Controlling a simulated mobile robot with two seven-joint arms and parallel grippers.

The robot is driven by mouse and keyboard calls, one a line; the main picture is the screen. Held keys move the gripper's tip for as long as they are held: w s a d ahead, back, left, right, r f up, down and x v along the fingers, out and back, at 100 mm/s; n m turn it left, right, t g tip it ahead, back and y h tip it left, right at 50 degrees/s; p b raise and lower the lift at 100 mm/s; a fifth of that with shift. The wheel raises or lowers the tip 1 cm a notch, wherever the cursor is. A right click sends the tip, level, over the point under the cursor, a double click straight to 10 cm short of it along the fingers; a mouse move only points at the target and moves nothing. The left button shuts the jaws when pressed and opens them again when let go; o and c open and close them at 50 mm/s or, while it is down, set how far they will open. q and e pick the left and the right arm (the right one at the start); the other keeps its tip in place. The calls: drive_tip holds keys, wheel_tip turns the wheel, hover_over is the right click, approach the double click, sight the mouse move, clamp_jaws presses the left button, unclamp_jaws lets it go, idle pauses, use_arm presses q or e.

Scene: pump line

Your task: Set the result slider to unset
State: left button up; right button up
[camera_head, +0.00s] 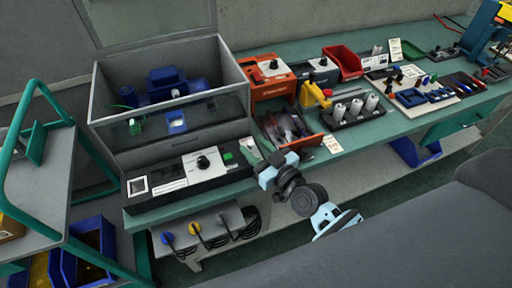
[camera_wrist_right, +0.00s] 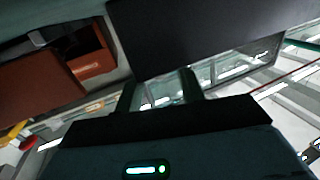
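The control panel (camera_head: 172,187) lies along the front of the grey box. It has a white square at its left, a black knob on a white plate (camera_head: 203,162) and a green part (camera_head: 229,157) at its right. I cannot make out for certain which part is the result slider or how it is set. My right gripper (camera_head: 260,157) is just off the panel's right end, its fingers small and partly hidden by the wrist. In the right wrist view its two dark fingers (camera_wrist_right: 159,92) stand apart with nothing clearly held between them. My left gripper is not in view.
The open grey box (camera_head: 120,140) with a blue pump (camera_head: 170,82) stands behind the panel. Cables hang from a grey unit (camera_head: 232,216) below the bench. A green-framed cart (camera_head: 35,180) stands at left.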

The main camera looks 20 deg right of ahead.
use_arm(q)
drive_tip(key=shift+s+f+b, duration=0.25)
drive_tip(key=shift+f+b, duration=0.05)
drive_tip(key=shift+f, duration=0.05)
use_arm(e)
drive_tip(key=v, duration=0.7)
drive_tip(key=shift+s, duration=0.4)
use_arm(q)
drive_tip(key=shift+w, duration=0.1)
use_arm(e)
drive_tip(key=shift+d, duration=0.1)
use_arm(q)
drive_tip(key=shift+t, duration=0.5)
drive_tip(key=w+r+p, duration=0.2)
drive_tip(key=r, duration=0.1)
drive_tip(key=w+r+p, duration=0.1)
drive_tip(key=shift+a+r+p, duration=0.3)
use_arm(e)
drive_tip(key=s+f+g+h, duration=0.1)
drive_tip(key=s+f+g, duration=0.1)
drive_tip(key=s+f, duration=0.3)
drive_tip(key=s+d+f+m+g+h, duration=0.1)
drive_tip(key=s+f+g, duration=0.2)
drive_tip(key=s, duration=0.9)
drive_tip(key=s+f+m+g+h, duration=0.1)
drive_tip(key=s+f+g+h, duration=0.1)
drive_tip(key=s+f, duration=0.7)
drive_tip(key=shift+d+f+g, duration=0.2)
drive_tip(key=shift+d+g, duration=0.05)
drive_tip(key=shift+g, duration=0.35)
